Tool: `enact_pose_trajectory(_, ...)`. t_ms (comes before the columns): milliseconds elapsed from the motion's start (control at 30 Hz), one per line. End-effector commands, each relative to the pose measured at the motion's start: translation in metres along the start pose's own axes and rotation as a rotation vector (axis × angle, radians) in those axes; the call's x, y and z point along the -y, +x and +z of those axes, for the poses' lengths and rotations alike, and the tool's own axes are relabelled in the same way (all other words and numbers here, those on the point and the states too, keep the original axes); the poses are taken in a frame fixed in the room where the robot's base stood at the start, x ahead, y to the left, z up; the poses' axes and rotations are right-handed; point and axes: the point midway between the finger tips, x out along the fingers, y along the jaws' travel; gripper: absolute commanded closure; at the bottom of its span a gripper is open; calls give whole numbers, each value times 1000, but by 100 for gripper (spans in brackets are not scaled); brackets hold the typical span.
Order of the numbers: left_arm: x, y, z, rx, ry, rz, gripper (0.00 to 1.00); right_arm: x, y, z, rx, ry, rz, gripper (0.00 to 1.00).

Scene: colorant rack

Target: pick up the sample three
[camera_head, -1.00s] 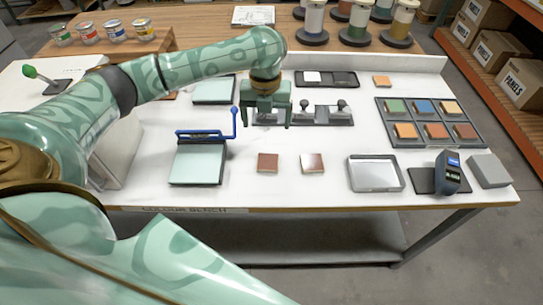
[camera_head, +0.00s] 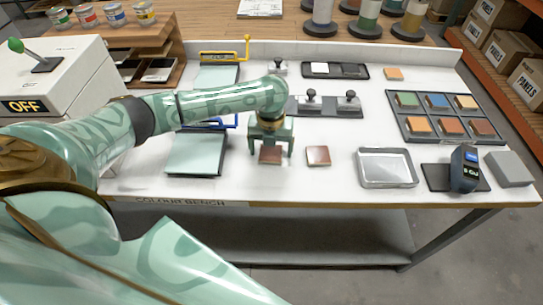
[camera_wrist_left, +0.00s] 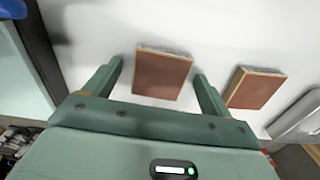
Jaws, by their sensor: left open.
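Two reddish-brown square samples lie on the white bench near its front. The left sample (camera_head: 270,158) is below my left gripper (camera_head: 271,153) and partly hidden by it in the head view. In the left wrist view this sample (camera_wrist_left: 162,75) shows between the two open fingers (camera_wrist_left: 159,68), apart from both. The other sample (camera_head: 318,156) lies to the right; it also shows in the left wrist view (camera_wrist_left: 258,89), just outside the right finger. No label shows which is sample three. My left gripper is open and empty. My right gripper is not in view.
A pale green panel (camera_head: 195,153) with a blue-handled frame lies left of the gripper. A grey holder (camera_head: 328,112) with black knobs stands behind it. A metal tray (camera_head: 387,168), a handheld meter (camera_head: 465,168) and a rack of coloured samples (camera_head: 412,140) are to the right.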

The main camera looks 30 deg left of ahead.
Motion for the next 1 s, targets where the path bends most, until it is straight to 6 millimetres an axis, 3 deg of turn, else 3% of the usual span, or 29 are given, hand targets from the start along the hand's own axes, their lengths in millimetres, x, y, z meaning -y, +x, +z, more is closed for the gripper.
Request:
enact_pose_trajectory(167,0,-1,0,2,0,-1,16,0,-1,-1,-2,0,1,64)
enact_pose_trajectory(333,0,-1,0,2,0,-1,61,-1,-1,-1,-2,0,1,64)
enact_pose_trajectory(367,0,-1,0,2,0,-1,64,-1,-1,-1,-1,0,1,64)
enact_pose_trajectory(733,0,-6,1,2,0,-1,65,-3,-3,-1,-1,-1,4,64)
enact_pose_trajectory(967,0,-38,1,4,-1,-1,65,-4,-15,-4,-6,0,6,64)
enact_pose_trajectory(1000,7,-45,-3,3,1,-3,65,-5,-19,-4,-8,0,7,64)
